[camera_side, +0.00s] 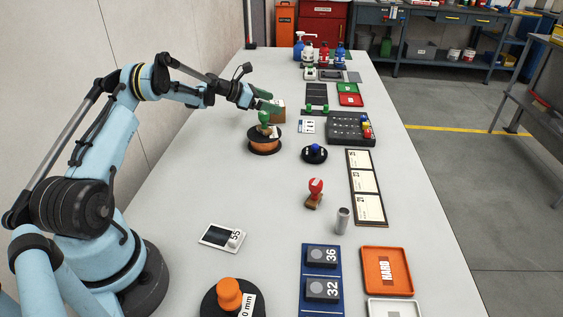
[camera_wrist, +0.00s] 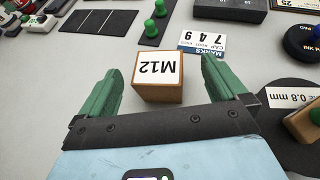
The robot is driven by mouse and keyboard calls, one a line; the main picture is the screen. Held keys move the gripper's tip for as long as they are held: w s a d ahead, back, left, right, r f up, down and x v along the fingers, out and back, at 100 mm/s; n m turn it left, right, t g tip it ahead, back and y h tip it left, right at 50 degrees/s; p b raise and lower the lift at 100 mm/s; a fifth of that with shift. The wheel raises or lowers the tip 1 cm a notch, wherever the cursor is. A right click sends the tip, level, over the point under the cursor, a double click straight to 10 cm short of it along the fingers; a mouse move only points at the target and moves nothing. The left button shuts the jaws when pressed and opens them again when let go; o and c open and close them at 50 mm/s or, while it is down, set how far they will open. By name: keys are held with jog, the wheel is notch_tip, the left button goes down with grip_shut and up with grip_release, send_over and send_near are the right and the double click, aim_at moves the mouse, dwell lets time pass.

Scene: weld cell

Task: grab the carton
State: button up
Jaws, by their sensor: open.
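The carton is a small brown box (camera_wrist: 158,93) with a white M12 label on top, standing on the table. In the side view the carton (camera_side: 279,115) shows at the end of my arm, partly hidden by a green finger. My gripper (camera_wrist: 160,68) is open, with its two green fingers spread on either side of the carton in the wrist view. Clear gaps show between the carton and both fingers. In the side view my gripper (camera_side: 265,111) is low over the table, beside the carton.
An orange wire spool (camera_side: 265,142) stands close in front of my gripper. A number card (camera_wrist: 203,43) and green pegs (camera_wrist: 150,27) lie beyond the carton. Bare table lies left of the carton.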

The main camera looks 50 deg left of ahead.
aim_at(278, 103)
jog(key=shift+x, duration=2.45)
jog(key=shift+a, duration=0.1)
jog(key=shift+c, duration=0.2)
jog(key=c, duration=1.7)
jog(key=shift+o, duration=0.2)
jog(key=shift+r, duration=0.1)
jog(key=shift+r, duration=0.1)
